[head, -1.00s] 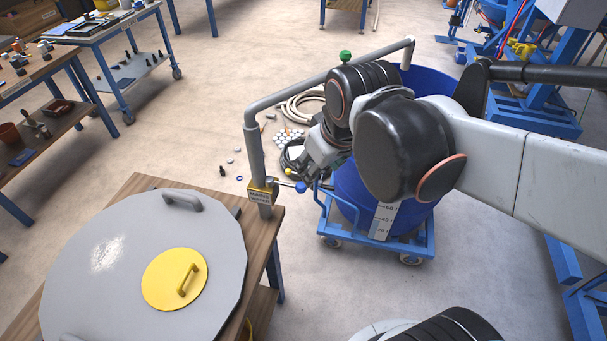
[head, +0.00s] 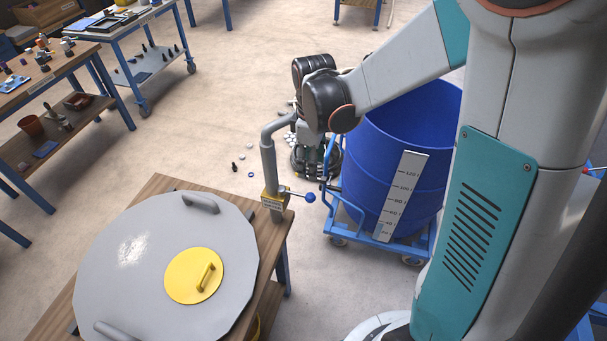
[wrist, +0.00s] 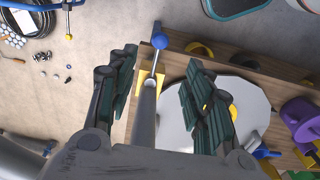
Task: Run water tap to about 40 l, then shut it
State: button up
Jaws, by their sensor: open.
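The water tap is a grey pipe (head: 268,158) with a yellow block (head: 272,201) at the worktop's edge. Its lever ends in a blue ball knob (head: 310,197) and points right. The blue drum (head: 400,130) with a white litre scale (head: 402,195) stands to the right. A pale blue strip shows low on the scale, around 20 to 40; I cannot read it exactly. My gripper (head: 330,175) is open above the lever. In the wrist view, the blue knob (wrist: 160,41) shows between the fingertips of my gripper (wrist: 162,60).
The drum stands on a blue wheeled trolley (head: 338,212). A large grey lid (head: 125,255) with a yellow cover (head: 193,276) lies on the wooden worktop (head: 150,190). A coiled hose and small parts lie on the floor behind the tap. Floor between worktop and trolley is clear.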

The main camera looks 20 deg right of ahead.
aim_at(310, 195)
notch_tip(310, 195, down, 14)
jog(key=b, duration=0.2)
jog(key=shift+r+b, duration=0.15)
jog(key=shift+b, duration=0.25)
grip_shut()
